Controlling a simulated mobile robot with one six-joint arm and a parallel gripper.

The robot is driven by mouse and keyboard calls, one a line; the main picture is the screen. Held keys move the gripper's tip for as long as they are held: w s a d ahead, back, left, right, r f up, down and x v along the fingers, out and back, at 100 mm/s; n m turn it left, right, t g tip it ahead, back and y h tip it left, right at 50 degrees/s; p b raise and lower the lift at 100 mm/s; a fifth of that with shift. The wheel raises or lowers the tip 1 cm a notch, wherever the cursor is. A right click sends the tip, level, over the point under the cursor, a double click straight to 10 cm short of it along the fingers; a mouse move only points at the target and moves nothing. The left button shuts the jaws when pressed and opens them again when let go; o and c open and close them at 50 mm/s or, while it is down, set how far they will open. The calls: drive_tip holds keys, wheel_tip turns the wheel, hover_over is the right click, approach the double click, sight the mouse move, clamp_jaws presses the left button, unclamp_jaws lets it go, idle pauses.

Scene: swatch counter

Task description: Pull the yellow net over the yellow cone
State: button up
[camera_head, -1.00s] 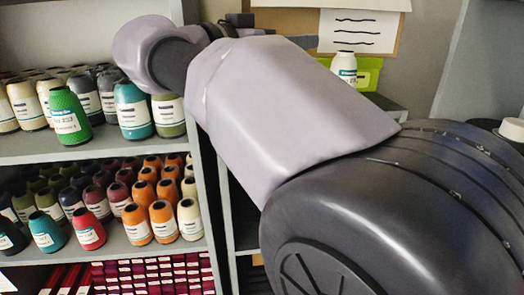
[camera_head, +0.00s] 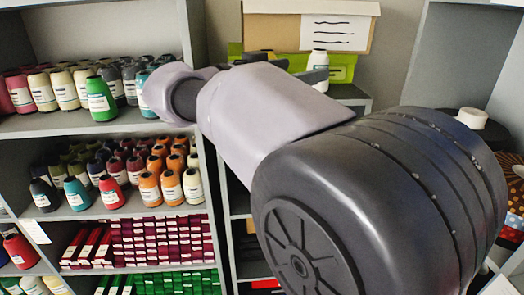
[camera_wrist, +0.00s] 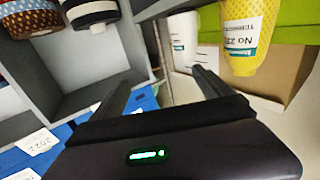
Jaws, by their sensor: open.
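The yellow cone (camera_wrist: 243,38) shows in the wrist view at the upper right, upside down in the picture, with a white label. A dotted, mesh-like texture shows on its yellow surface near the top edge; I cannot tell where the yellow net begins or ends. In the head view my wrist mostly hides the gripper.
A white cone (camera_head: 318,68) stands near the yellow one, before a green box (camera_head: 343,70) and a cardboard box (camera_head: 290,28) with a paper sheet. Left shelves hold several coloured cones; a green cone (camera_head: 101,100) stands at the shelf front. Patterned rolls (camera_wrist: 35,18) lie at right.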

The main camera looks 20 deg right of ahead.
drive_tip(key=s+f+m+g+b, duration=0.2)
drive_tip(key=s+f+g+b, duration=0.1)
drive_tip(key=f, duration=1.2)
drive_tip(key=s+a+f+m+g+b, duration=0.1)
drive_tip(key=s+f+m+g+b, duration=0.2)
drive_tip(key=f, duration=1.3)
drive_tip(key=s+g, duration=0.2)
drive_tip(key=shift+s+a+m+g, duration=0.15)
drive_tip(key=shift+a+m+g, duration=0.1)
drive_tip(key=shift+m+g, duration=0.05)
drive_tip(key=shift+f, duration=0.1)
